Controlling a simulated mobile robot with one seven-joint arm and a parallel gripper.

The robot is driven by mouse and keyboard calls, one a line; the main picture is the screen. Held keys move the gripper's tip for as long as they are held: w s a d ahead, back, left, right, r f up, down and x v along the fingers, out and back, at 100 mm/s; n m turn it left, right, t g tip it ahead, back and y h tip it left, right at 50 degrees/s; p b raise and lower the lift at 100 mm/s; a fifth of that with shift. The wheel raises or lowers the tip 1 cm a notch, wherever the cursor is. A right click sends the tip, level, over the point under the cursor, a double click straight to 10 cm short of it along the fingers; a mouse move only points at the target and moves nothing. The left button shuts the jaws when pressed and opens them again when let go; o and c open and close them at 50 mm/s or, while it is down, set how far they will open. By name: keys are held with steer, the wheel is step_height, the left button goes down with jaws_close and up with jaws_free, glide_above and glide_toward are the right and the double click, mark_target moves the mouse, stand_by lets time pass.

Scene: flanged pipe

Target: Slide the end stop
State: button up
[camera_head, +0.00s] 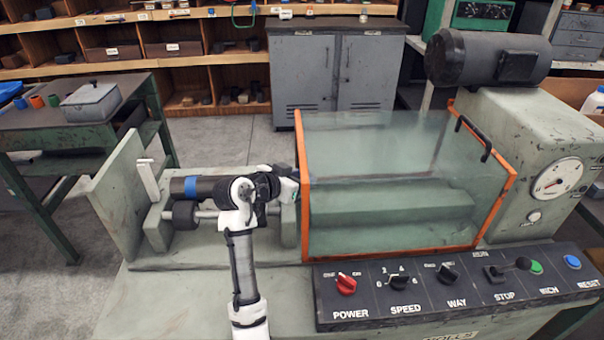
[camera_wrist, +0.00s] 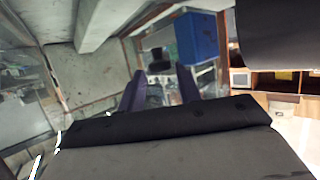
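At the left end of the pipe bench stands an upright pale green plate (camera_head: 118,195). A small white lever (camera_head: 148,180) rises just right of it. I cannot tell which of these is the end stop. A dark pipe with a blue band (camera_head: 192,187) lies level to their right, above a roller (camera_head: 185,215). My white arm reaches up in front of the bench, and its wrist hides the pipe's right part. In the wrist view my gripper (camera_wrist: 161,72) has its two purple fingers apart with nothing held between them. Its fingertips are not clear in the head view.
A clear guard with an orange frame (camera_head: 308,215) stands right of my wrist. A control panel (camera_head: 455,285) with knobs lies in front of it. A motor (camera_head: 487,58) and a gauge (camera_head: 557,179) are at the right. A dark cylinder (camera_wrist: 275,35) fills the wrist view's upper right.

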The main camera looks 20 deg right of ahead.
steer(key=shift+w+d+f, duration=0.2)
steer(key=shift+w+d, duration=0.05)
steer(key=shift+d, duration=0.1)
jaws_close()
steer(key=shift+w+a+b, duration=0.2)
steer(key=shift+w+a, duration=0.05)
steer(key=shift+a, duration=0.55)
steer(key=shift+w+a+b, duration=0.15)
steer(key=shift+w+a, duration=0.05)
steer(key=shift+a, duration=0.55)
jaws_free()
steer(key=shift+s, duration=0.1)
steer(key=b+v, duration=0.3)
steer(key=v, duration=1)
steer(key=shift+a+r, duration=0.2)
steer(key=shift+a, duration=0.1)
